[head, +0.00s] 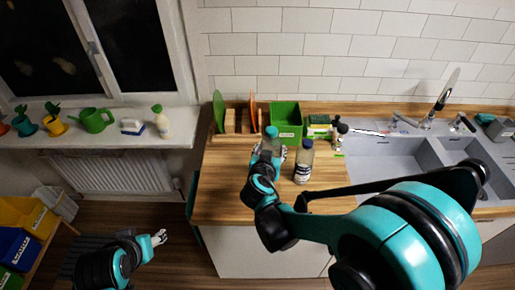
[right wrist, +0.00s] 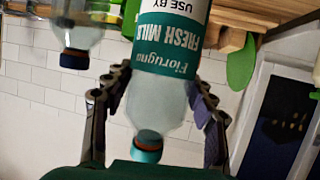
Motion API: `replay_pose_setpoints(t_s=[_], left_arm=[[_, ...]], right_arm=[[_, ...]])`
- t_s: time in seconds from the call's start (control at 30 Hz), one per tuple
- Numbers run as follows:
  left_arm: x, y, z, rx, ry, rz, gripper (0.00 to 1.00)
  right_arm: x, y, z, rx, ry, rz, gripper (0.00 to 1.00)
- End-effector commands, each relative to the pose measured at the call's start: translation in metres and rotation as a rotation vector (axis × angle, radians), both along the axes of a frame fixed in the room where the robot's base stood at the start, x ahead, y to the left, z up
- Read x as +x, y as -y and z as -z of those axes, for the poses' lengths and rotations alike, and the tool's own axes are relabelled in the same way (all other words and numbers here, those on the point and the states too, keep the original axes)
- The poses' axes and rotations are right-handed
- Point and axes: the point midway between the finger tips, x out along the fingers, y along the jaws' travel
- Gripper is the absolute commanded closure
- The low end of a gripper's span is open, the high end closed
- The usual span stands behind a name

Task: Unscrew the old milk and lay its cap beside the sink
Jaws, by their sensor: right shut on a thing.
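A milk bottle (right wrist: 168,65) with a teal "Fresh Milk" label stands on the counter in the right wrist view, which is upside down. Its teal cap (right wrist: 147,150) with an orange ring is on the neck. My right gripper (right wrist: 155,105) is shut on this bottle, its fingers either side of the upper part. In the head view the bottle (head: 270,133) is partly hidden by my gripper. A second bottle (head: 304,162) with a dark cap stands just right of it. The sink (head: 400,158) is at the right. My left gripper (head: 159,237) is low at left, away from the counter.
A green box (head: 286,121), a rack with a green and an orange board (head: 253,110), and small items stand at the counter's back. A tap (head: 437,100) rises behind the sink. Bare wood (head: 225,190) lies left of the bottles. My right arm crosses the counter front.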

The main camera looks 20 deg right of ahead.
Motion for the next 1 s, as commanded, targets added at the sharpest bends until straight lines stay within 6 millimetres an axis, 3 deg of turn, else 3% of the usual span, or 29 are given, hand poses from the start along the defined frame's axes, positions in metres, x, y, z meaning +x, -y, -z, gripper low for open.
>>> replay_pose_setpoints(t_s=[0.1,0.3,0.7,0.73,0.9,1.0], left_arm=[[0.0,0.0,-0.011,0.0,0.0,0.0,0.47],[0.0,0.0,-0.017,0.0,0.0,0.0,0.47],[0.0,0.0,-0.019,0.0,0.0,0.0,0.47],[0.0,0.0,-0.019,0.0,0.0,0.0,0.47],[0.0,0.0,-0.019,0.0,0.0,0.0,0.47],[0.0,0.0,-0.019,0.0,0.0,0.0,0.47]], right_arm=[[-0.018,0.017,-0.017,0.0,0.001,0.002,0.91],[-0.035,0.033,-0.03,-0.002,0.0,0.001,0.91],[-0.04,0.037,-0.033,-0.001,0.001,-0.001,0.91],[-0.04,0.037,-0.033,-0.001,0.001,-0.001,0.47],[-0.04,0.037,-0.033,-0.001,0.001,-0.001,0.91],[-0.04,0.037,-0.033,-0.002,0.0,-0.002,0.96]])
